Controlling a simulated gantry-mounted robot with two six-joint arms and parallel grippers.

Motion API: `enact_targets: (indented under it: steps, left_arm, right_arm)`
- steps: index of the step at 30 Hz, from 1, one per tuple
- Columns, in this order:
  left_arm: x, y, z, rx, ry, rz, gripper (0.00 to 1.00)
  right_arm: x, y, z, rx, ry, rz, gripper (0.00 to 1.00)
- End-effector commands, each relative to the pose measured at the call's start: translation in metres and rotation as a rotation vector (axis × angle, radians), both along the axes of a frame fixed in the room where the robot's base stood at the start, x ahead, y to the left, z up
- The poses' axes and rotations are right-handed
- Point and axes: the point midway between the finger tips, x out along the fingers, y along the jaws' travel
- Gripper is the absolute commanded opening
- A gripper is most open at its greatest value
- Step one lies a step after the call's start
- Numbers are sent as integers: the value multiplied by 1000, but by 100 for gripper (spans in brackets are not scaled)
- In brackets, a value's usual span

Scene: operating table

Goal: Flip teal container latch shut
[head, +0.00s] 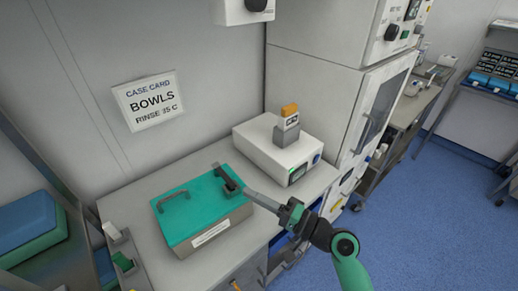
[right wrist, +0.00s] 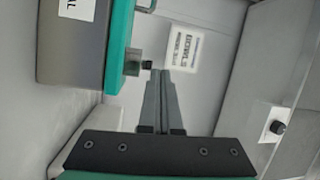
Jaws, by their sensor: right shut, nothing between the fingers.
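The teal container (head: 190,215) sits on the counter, with a teal lid, a grey body and a white label. A dark latch (head: 228,180) is at the lid's right edge and its arm appears raised at a tilt. My right gripper (head: 250,195) is shut and empty, with its tips just right of the latch. In the right wrist view the container (right wrist: 118,45) is at upper left. The latch's grey block and dark knob (right wrist: 133,64) are just left of my fingertips (right wrist: 157,73); whether they touch is unclear. My left gripper cannot be made out.
A white device (head: 277,150) with an orange-topped piece stands behind the container, near my right gripper. A tall cabinet (head: 325,75) rises at the back right. A case card (head: 150,100) hangs on the wall. Small grey and green items (head: 122,262) are at lower left.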

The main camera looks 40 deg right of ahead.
Motion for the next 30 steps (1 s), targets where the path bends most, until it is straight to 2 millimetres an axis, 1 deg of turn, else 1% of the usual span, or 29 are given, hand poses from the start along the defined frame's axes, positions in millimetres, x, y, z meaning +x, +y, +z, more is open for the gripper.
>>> enact_targets:
  steps: [1, 4, 7, 9, 12, 23, 30]
  left_arm:
    - [0, 0, 34, 0, 0, 0, 50]
    - [0, 0, 58, -1, 1, -1, 50]
    - [0, 0, 71, 0, 1, 0, 50]
    - [0, 0, 75, 0, 1, 0, 50]
    - [0, 0, 75, 0, 1, 0, 50]
    - [0, 0, 73, 0, 1, 0, 50]
    - [0, 0, 72, 0, 1, 0, 50]
  right_arm:
    - [-7, -16, 8, 39, 52, -28, 0]
    - [-21, -40, -4, 79, 122, -83, 0]
    - [-31, -55, -6, 92, 151, -123, 0]
    - [-35, -62, -6, 96, 157, -140, 0]
    - [-35, -67, -5, 96, 156, -150, 0]
    - [-34, -67, -6, 93, 153, -151, 0]
    - [-30, -72, -6, 93, 152, -166, 0]
